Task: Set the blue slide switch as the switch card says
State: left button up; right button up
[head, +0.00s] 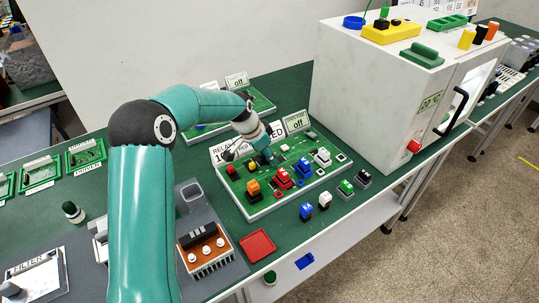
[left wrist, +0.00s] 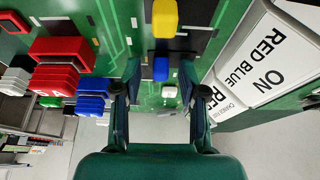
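A small blue block (left wrist: 161,69), which looks like the slide switch's knob, shows in the left wrist view on the green board. My left gripper (left wrist: 158,82) is open, with one finger on each side of the blue block in the picture; I cannot tell if they touch it. In the head view my left gripper (head: 268,154) points down over the board (head: 248,210), and its tip hides parts there. A white card (head: 296,122) at the board's back edge reads "off" in its lower line; its small top line is hard to read. My right gripper is not in view.
Orange (head: 253,187), red (head: 283,178), blue (head: 303,165) and white (head: 322,155) parts stand on the board, close to the gripper. A white cabinet (head: 365,100) rises behind right. A red tray (head: 257,246) lies in front. A second board with a card (head: 237,80) is behind.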

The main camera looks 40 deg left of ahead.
pick_arm(q)
grip_shut()
jog(key=shift+w+a, duration=0.25)
jog(key=shift+a, duration=0.4)
jog(key=shift+w+a, duration=0.25)
jog(key=shift+a, duration=0.35)
jog(key=shift+r, duration=0.1)
jog(key=shift+o, duration=0.2)
grip_release()
